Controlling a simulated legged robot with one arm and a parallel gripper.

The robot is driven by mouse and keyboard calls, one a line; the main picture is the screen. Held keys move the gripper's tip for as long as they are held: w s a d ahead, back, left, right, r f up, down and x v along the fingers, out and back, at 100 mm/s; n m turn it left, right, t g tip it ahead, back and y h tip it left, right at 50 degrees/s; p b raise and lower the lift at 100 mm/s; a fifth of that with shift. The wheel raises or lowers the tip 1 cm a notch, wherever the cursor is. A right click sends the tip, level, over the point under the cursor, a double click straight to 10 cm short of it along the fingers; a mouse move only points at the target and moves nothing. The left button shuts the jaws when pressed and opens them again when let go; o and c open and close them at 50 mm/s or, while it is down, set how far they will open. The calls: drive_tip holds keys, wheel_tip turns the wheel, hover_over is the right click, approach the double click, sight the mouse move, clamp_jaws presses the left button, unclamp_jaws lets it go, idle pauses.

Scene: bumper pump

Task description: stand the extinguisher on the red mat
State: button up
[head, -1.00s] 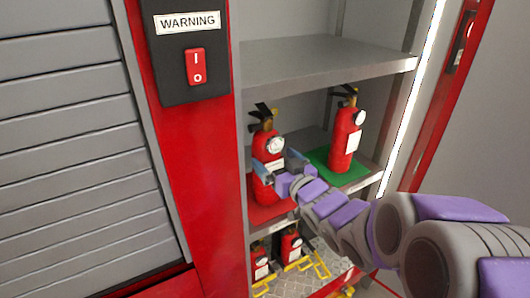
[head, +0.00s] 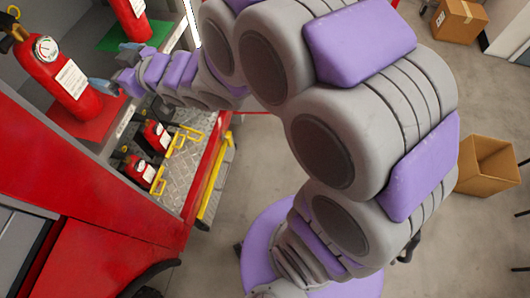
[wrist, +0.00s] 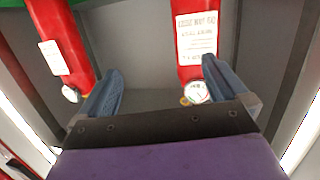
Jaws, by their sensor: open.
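A red extinguisher (head: 62,80) with a white label and round gauge stands upright on the red mat (head: 95,125) on the shelf. A second red extinguisher (head: 130,18) stands on a green mat (head: 125,38) behind it. My gripper (head: 114,66) is open and empty, close to the right side of the extinguisher on the red mat. In the wrist view, which is upside down, my gripper (wrist: 162,68) has bare space between its fingers. The extinguisher on the red mat (wrist: 195,75) overlaps the right finger; I cannot tell whether they touch. The other extinguisher (wrist: 62,45) shows left.
The red cabinet side (head: 60,175) is at left. Cardboard boxes (head: 488,165) (head: 460,18) stand on the floor at right.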

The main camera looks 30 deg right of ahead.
drive_tip(key=s+d+f+m+g+h, duration=0.35)
drive_tip(key=s+d+h, duration=0.2)
drive_tip(key=d, duration=0.45)
drive_tip(key=s+d+f+m+g+h, duration=0.2)
drive_tip(key=s+d+f+h, duration=0.35)
drive_tip(key=d, duration=0.45)
drive_tip(key=s+d+m+g+y, duration=0.1)
drive_tip(key=s+g, duration=0.7)
drive_tip(key=s, duration=1.6)
drive_tip(key=shift+s+d+r+m, duration=0.15)
drive_tip(key=shift+s+d+m, duration=0.25)
drive_tip(key=shift+m, duration=0.45)
drive_tip(key=shift+w+g, duration=0.1)
drive_tip(key=shift+g, duration=0.15)
